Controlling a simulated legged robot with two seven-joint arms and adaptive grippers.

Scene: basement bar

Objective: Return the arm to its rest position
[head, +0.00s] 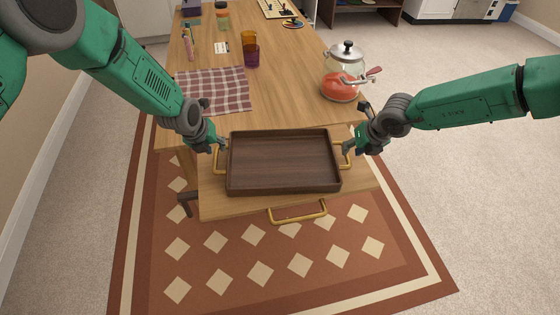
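My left gripper (217,146) is at the left gold handle (219,161) of a dark brown wooden tray (233,186). My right gripper (346,150) is at the tray's right gold handle (348,161). Both grippers are at or touching the handles, but the fingers are too small to show whether they are closed on them. The tray is empty and looks level. It sits over a light wooden pulled-out drawer (215,206) at the near end of the table; I cannot tell whether it rests on it.
The wooden table (290,105) holds a checkered cloth (228,90), a red-based glass kettle (340,88) near my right forearm, a purple-orange cup (251,55) and a jar (222,20). The drawer's gold handle (298,216) sticks out over a patterned rug (260,274).

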